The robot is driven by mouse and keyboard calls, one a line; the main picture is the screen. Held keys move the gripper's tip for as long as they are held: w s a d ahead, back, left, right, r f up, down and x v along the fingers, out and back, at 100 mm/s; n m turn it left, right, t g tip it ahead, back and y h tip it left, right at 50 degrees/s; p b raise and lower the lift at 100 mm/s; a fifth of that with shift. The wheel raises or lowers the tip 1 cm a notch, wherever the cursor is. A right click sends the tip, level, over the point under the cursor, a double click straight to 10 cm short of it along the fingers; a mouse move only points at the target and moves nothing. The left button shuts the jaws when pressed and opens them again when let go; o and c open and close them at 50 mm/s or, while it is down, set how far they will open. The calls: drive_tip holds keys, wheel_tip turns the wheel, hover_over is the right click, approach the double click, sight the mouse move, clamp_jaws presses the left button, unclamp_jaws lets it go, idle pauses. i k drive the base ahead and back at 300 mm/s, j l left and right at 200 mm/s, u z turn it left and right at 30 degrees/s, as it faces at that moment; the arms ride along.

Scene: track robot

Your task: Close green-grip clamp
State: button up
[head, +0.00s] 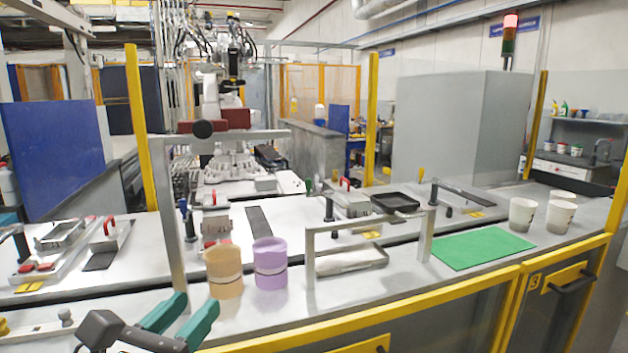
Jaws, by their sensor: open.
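The green grip (308,184) is small and stands up at the back edge of the middle worktop section. My gripper (194,305), with teal fingers, is at the lower left, in front of the worktop's near edge. Its fingers are apart with nothing between them. It is well nearer to me than the clamp and to its left.
Orange (224,272) and purple (270,263) cups stand near the front. A grey metal frame (367,227) rises to their right. A green mat (483,247) and white cups (522,214) are at the right. A blue grip (183,206) and a yellow grip (421,173) stand farther back.

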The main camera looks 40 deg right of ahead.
sight(328, 194)
drive_tip(key=i+l, duration=0.2)
drive_tip(key=l, duration=0.15)
drive_tip(key=i+l, duration=0.15)
drive_tip(key=l, duration=0.2)
drive_tip(key=i+l, duration=0.2)
drive_tip(key=l, duration=0.15)
drive_tip(key=i+l, duration=0.2)
drive_tip(key=l, duration=0.15)
drive_tip(key=i+l, duration=0.15)
drive_tip(key=l, duration=0.2)
